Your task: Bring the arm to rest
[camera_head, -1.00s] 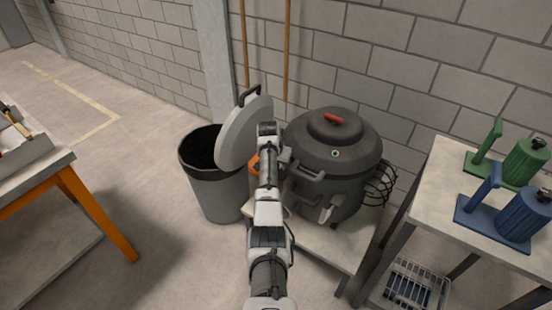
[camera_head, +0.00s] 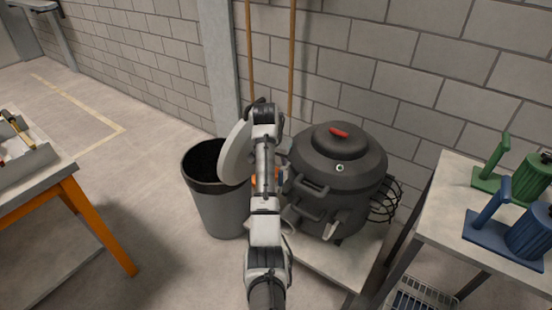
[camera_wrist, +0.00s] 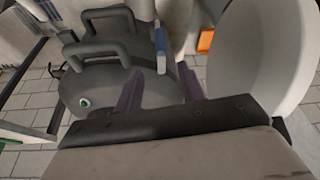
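My arm (camera_head: 265,225) reaches up the middle of the head view, in front of the gap between a grey bin and a dark kettle-like vessel. My gripper (camera_wrist: 160,90) shows in the wrist view as two purplish fingers set apart, with nothing visible between them. In the head view the fingers are hidden behind the arm. The dark vessel (camera_head: 337,165), with a red lid handle and a green-ringed gauge, lies beyond the fingers in the wrist view (camera_wrist: 85,82). A pale round lid (camera_head: 234,155) stands tilted at the bin, left of my arm; contact cannot be told.
The grey bin (camera_head: 220,208) is open at the top. A shelf table (camera_head: 455,225) with green (camera_head: 530,180) and blue (camera_head: 525,232) devices stands right. An orange-legged workbench (camera_head: 60,175) stands left. Two wooden poles (camera_head: 291,70) lean at the wall. Floor between bench and bin is clear.

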